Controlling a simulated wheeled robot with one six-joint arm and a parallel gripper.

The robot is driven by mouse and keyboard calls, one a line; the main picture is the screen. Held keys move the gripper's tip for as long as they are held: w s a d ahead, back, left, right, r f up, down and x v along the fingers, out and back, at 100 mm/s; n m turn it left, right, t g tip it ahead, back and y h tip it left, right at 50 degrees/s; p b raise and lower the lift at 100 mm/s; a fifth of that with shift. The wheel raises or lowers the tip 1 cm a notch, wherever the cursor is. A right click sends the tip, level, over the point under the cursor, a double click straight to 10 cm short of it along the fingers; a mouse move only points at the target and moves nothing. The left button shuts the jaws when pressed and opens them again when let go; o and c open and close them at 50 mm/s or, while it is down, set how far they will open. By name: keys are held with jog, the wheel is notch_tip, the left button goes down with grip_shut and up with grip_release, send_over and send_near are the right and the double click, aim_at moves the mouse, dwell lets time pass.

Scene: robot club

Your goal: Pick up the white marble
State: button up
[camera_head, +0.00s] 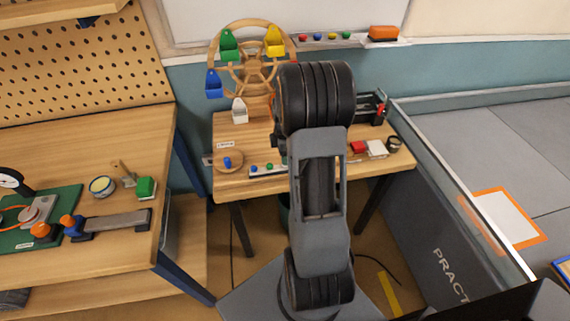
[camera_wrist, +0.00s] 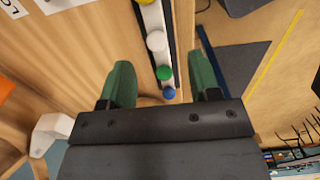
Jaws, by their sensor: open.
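The white marble (camera_wrist: 157,41) sits on a narrow dark-edged rail (camera_wrist: 169,55) in the wrist view. A green marble (camera_wrist: 163,73) and a blue marble (camera_wrist: 169,93) lie in line with it, nearer my gripper's palm. My gripper (camera_wrist: 160,62) is open, with one green finger on each side of the rail and nothing held. The white marble appears slightly beyond the fingertips.
A wooden wheel with coloured buckets (camera_head: 250,65) stands at the table's back left. A round wooden tray (camera_head: 232,163) holds a blue piece at left. A grey-walled arena (camera_head: 450,220) adjoins the table.

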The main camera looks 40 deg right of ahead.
jog(key=shift+w+d+f, duration=0.1)
jog(key=shift+f, duration=1.15)
jog(key=shift+w+f, duration=0.1)
jog(key=shift+f, duration=1.15)
jog(key=shift+c, duration=0.5)
jog(key=c, duration=0.9)
